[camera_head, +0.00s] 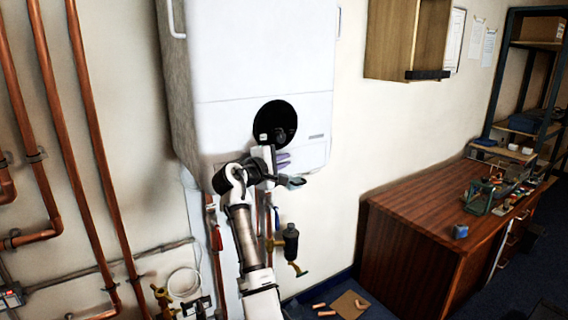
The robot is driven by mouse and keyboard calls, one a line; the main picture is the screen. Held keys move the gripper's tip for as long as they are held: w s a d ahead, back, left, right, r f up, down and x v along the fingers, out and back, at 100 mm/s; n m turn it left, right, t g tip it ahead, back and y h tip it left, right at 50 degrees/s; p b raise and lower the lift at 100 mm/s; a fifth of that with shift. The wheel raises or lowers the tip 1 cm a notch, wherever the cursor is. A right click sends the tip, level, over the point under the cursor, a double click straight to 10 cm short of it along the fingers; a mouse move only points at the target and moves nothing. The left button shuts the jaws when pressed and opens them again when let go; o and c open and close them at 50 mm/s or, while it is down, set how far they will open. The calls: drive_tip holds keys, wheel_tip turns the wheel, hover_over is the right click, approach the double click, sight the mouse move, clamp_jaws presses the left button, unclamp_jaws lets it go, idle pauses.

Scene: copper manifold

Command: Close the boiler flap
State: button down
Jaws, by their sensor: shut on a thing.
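The white boiler (262,60) hangs on the wall at the upper middle. A thin seam crosses its front, and the lower panel, which I take for the boiler flap (312,115), looks about flush with the front above it. A round black dial (275,122) sits in this panel. My gripper (280,158) is in front of the panel's lower part, just below the dial. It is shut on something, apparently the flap. My wrist hides the lower left of the panel, and the exact place of the grip is hard to make out.
Copper pipes (90,120) run up the wall at left. Valves and a black cylinder (291,243) hang below the boiler. Copper pieces and a board (349,304) lie on the floor.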

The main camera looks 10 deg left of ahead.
idle(0.4)
drive_tip(key=c, duration=1.5)
unclamp_jaws()
drive_tip(key=b+v, duration=0.5)
drive_tip(key=v, duration=0.8)
drive_tip(key=shift+s+a, duration=0.25)
drive_tip(key=shift+s, duration=0.1)
